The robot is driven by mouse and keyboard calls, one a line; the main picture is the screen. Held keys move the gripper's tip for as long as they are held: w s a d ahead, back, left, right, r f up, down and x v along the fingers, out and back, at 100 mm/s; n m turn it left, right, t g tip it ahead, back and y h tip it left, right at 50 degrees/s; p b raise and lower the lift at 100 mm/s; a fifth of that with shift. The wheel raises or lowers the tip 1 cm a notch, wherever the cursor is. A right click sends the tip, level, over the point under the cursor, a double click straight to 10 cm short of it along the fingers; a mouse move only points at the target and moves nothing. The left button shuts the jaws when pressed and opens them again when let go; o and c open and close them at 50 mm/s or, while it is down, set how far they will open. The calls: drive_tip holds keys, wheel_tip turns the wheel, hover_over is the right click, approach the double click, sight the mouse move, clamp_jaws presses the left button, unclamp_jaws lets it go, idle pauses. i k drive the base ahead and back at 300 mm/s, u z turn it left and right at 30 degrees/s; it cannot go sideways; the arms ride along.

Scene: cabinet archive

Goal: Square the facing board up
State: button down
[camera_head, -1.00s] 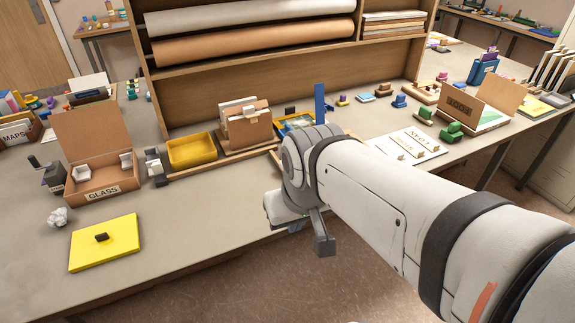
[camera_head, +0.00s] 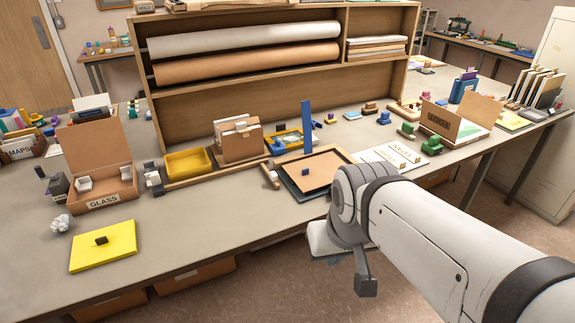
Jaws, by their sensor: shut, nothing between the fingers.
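A tan board (camera_head: 326,170) with a small dark knob lies in a dark shallow tray (camera_head: 289,186) at the bench's front edge. The board looks turned slightly against the tray, with dark tray floor showing along its left and front sides. I take it to be the facing board. My gripper (camera_head: 330,258) is to the right of and below the tray, beyond the bench's front edge, apart from the board. It is shut and empty; its fingertips are mostly hidden by my wrist.
A small wooden block piece (camera_head: 270,176) stands by the tray's left side. An upright blue bar (camera_head: 307,127) and a blue-yellow frame (camera_head: 284,141) are behind. White labelled sheets (camera_head: 378,160) lie to the right.

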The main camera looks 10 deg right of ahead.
sight(309, 174)
drive_tip(key=i, duration=1)
drive_tip(key=z, duration=0.05)
